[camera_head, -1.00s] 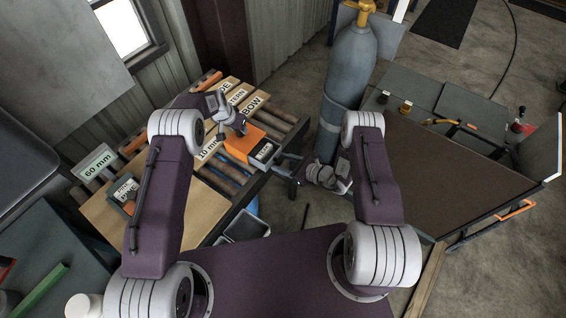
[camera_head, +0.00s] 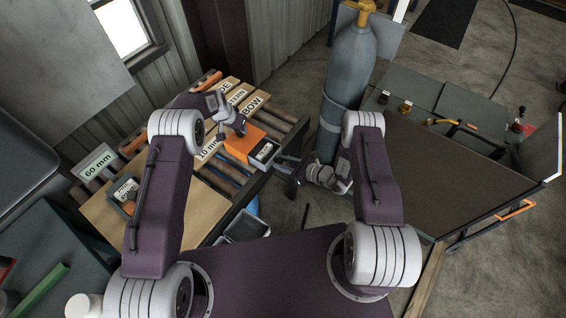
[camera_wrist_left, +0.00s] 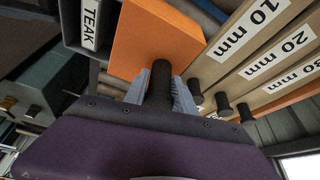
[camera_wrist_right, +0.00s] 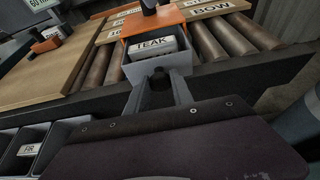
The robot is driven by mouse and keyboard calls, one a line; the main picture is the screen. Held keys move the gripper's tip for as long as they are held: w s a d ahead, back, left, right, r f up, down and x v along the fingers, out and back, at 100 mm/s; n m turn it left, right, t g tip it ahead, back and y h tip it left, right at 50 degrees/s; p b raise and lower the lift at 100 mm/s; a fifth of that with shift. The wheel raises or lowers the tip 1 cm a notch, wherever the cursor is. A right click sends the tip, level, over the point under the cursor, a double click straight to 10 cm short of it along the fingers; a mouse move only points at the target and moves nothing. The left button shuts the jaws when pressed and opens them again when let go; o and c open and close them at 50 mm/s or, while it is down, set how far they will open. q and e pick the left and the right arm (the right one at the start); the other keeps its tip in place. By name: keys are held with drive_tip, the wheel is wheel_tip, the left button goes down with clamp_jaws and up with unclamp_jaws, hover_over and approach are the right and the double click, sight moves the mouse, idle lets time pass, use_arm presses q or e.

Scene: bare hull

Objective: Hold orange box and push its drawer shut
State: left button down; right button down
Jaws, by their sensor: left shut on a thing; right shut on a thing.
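The orange box (camera_head: 240,146) sits at the near end of the slatted rack. Its grey drawer (camera_head: 262,160) stands partly out, holding a block labelled TEAK (camera_wrist_right: 155,44). My left gripper (camera_head: 240,128) is over the box and shut on its dark upright post (camera_wrist_left: 161,82); the orange side (camera_wrist_left: 150,35) shows beyond it in the left wrist view. My right gripper (camera_wrist_right: 160,90) is at the drawer's front, its fingers either side of a dark knob (camera_wrist_right: 159,76) and shut on it. In the head view my right gripper (camera_head: 287,168) is small and partly hard to make out.
The slatted rack carries labelled boards such as the 10 mm board (camera_wrist_left: 250,32). A grey gas cylinder (camera_head: 345,75) stands right of the rack, close to my right arm. Grey bins (camera_wrist_right: 35,145) sit below the rack's edge. A brown-topped table (camera_head: 450,170) is at right.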

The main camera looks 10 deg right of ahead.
sight(267, 153)
idle(0.7)
drive_tip(key=w+a, duration=0.6)
use_arm(q)
drive_tip(key=shift+s, duration=0.1)
use_arm(e)
drive_tip(key=c, duration=1.1)
unclamp_jaws()
drive_tip(key=v, duration=1.2)
drive_tip(key=shift+f, duration=0.1)
